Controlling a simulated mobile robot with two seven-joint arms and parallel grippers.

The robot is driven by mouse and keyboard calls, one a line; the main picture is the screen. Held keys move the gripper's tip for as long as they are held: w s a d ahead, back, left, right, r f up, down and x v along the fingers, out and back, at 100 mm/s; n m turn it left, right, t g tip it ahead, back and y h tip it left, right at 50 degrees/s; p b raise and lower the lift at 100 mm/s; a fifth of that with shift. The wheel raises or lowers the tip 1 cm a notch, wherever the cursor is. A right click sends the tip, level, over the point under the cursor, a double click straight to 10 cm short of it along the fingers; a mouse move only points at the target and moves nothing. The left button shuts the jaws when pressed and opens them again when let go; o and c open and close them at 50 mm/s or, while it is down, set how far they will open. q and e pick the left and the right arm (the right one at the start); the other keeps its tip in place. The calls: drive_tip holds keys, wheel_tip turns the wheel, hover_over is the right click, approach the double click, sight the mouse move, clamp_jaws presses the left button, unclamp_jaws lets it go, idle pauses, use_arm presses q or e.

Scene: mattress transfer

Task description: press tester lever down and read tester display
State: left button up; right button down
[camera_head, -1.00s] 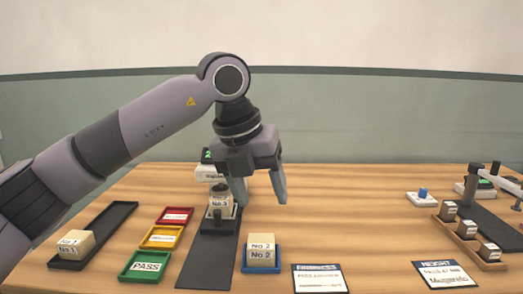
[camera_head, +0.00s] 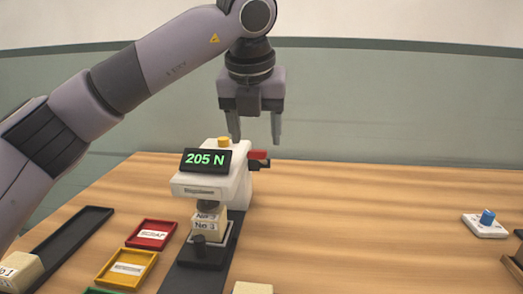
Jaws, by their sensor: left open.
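The white tester (camera_head: 219,186) stands on a dark mat left of the picture's middle. Its display (camera_head: 206,160) reads "205 N" in green. A block marked No 3 (camera_head: 208,222) sits under the tester's dark press head. A red-ended lever (camera_head: 258,157) sticks out from the tester's right side. My left gripper (camera_head: 255,138) is open and empty, fingers pointing down, above and behind the tester near the lever. I cannot tell whether its fingertips touch anything. My right gripper is not in view.
A red SCRAP tray (camera_head: 172,235) and a yellow tray (camera_head: 148,267) lie left of the mat (camera_head: 181,282). A long dark tray (camera_head: 80,231) holds a block (camera_head: 20,270) at far left. A white pad with a blue knob (camera_head: 487,217) is at right. The table between is largely clear.

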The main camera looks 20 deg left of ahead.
sight(257, 151)
use_arm(q)
drive_tip(key=x, duration=0.5)
drive_tip(key=shift+s+f, duration=0.1)
drive_tip(key=shift+f, duration=0.4)
drive_tip(key=shift+w, duration=0.2)
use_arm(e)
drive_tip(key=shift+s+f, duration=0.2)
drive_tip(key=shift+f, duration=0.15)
